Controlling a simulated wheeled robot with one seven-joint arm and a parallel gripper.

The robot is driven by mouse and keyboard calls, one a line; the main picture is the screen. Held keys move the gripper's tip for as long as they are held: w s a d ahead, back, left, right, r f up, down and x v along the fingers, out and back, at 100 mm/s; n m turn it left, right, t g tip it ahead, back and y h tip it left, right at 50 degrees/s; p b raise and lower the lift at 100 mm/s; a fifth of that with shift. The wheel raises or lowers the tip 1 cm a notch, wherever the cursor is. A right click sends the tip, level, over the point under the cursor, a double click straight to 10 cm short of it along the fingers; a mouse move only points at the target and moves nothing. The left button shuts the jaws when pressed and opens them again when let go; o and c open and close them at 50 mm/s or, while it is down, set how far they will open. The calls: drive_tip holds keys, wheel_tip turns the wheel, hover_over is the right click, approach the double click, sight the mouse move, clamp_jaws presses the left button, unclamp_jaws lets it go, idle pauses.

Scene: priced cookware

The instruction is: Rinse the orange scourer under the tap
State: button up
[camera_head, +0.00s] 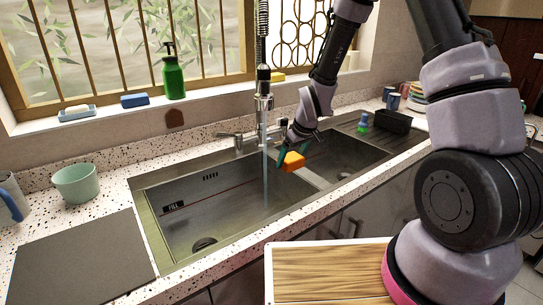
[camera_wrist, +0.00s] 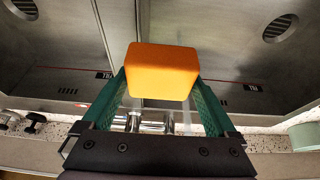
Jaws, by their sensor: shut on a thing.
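The orange scourer (camera_head: 293,161) is a small block held between the fingers of my gripper (camera_head: 291,152), over the sink's divider. It also shows in the wrist view (camera_wrist: 162,71), between the two green fingers. The tap (camera_head: 264,100) is a tall spring-necked faucet behind the sink. A stream of water (camera_head: 265,170) falls from it into the left basin (camera_head: 215,215). The scourer is just right of the stream in the head view; I cannot tell whether water touches it.
The right basin (camera_head: 345,155) looks empty. A mint cup (camera_head: 76,183) and a grey mat (camera_head: 85,258) are on the left counter. A green bottle (camera_head: 173,78) and a blue sponge (camera_head: 134,100) stand on the sill. A black caddy (camera_head: 393,122) is at the right.

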sight(301, 161)
idle(0.3)
drive_tip(key=shift+s+d+r, duration=0.8)
drive_tip(key=shift+d+r, duration=0.2)
drive_tip(key=shift+r, duration=0.05)
drive_tip(key=shift+s+d+r, duration=0.8)
drive_tip(key=shift+d+r, duration=0.15)
drive_tip(key=shift+r, duration=0.05)
